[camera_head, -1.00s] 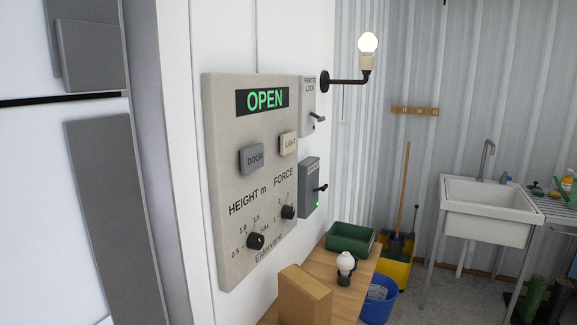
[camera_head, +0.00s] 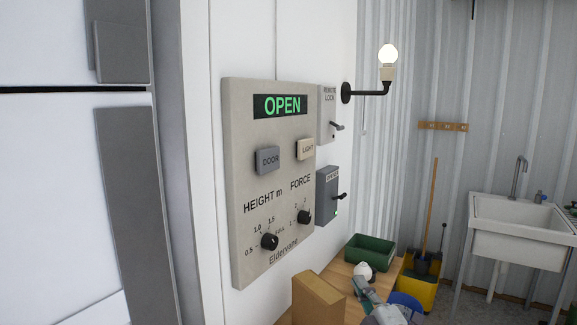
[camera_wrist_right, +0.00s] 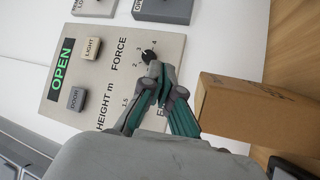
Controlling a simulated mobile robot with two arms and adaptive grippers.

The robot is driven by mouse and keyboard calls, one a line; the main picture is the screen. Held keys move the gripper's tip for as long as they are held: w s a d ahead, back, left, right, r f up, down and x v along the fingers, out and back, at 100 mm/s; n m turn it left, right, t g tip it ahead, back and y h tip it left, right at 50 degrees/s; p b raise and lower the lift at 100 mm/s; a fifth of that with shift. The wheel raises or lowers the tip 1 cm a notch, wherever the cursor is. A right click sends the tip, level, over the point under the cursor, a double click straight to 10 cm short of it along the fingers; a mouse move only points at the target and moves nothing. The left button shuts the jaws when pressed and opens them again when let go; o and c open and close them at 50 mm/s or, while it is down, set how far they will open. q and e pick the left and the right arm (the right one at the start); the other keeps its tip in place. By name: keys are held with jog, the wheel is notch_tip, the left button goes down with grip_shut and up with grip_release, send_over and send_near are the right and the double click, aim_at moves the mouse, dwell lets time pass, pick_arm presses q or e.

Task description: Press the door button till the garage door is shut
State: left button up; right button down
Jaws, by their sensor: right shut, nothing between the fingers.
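The beige control panel (camera_head: 240,220) is on the white wall, its green display (camera_head: 281,105) reading OPEN. The grey DOOR button (camera_head: 267,160) is at its left, beside the cream LIGHT button (camera_head: 305,149). The DOOR button also shows in the right wrist view (camera_wrist_right: 76,98), upper left of my fingers. My right gripper (camera_head: 363,286) is shut and empty, low and to the right of the panel in the head view. In the right wrist view its fingertips (camera_wrist_right: 158,71) appear over the panel's knob area, away from the DOOR button. My left gripper is out of view. I cannot identify the garage door.
A cardboard box (camera_head: 315,302) stands on the wooden bench below the panel, close to my right gripper. A green tray (camera_head: 371,251) is behind it. A grey switch box (camera_head: 327,197) and a lamp arm (camera_head: 368,92) stick out from the wall.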

jog(key=s+a+r+n+g+y, duration=0.2)
jog(key=a+r+n+g+y, duration=0.1)
jog(key=r+n, duration=1)
jog(key=s+a+r+n+g+y, duration=0.2)
jog(key=r+n+g+y, duration=0.4)
jog(key=r+n, duration=0.8)
jog(key=shift+s+a+r+n+g+b, duration=0.2)
jog(key=shift+a+n+g+b, duration=0.25)
jog(key=shift+n+g, duration=0.3)
jog(key=shift+w, duration=0.1)
